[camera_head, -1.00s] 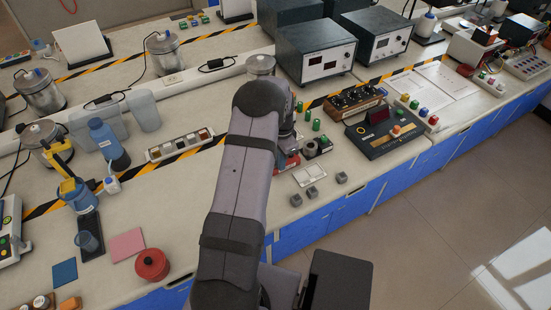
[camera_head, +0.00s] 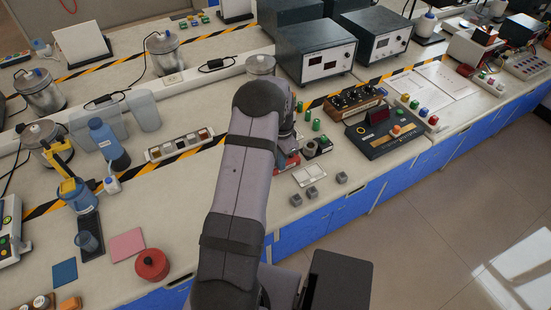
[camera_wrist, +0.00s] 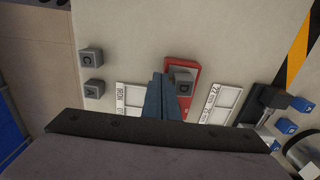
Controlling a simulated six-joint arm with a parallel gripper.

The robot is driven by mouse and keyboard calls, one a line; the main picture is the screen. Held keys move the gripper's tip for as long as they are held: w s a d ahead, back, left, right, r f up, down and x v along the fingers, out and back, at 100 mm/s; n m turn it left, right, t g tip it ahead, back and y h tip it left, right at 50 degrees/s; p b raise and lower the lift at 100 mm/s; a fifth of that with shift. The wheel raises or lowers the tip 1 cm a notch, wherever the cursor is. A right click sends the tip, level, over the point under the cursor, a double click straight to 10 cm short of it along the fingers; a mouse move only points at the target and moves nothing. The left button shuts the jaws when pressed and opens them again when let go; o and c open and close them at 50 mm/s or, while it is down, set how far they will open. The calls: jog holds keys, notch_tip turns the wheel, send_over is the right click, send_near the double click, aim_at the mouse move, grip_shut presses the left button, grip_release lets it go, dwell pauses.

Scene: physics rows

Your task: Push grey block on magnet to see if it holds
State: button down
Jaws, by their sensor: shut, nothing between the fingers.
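In the wrist view, a grey block (camera_wrist: 184,80) with a letter on top sits on a red magnet base (camera_wrist: 187,61). My gripper (camera_wrist: 164,82) is shut and empty. Its blue-grey fingers are close against the left side of that block, over the red base; I cannot tell whether they touch it. The fingers and palm hide part of the base. In the head view my own arm hides the fingers and the block, and only a part of the red base (camera_head: 291,162) shows beside it.
Two more grey blocks (camera_wrist: 92,57) (camera_wrist: 94,89) stand at left in the wrist view. White labelled trays (camera_wrist: 130,98) (camera_wrist: 222,103) flank the red base. Blue blocks and dark parts crowd the right. In the head view, grey blocks (camera_head: 312,193) stand near the bench edge.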

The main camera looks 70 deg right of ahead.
jog(key=shift+w+d, duration=0.4)
dwell(1.2)
jog(key=shift+s+a, duration=0.15)
jog(key=shift+s+a, duration=0.4)
notch_tip(320, 180, up, 8)
jog(key=p, duration=0.5)
jog(key=shift+p, duration=0.3)
dwell(0.4)
dwell(0.4)
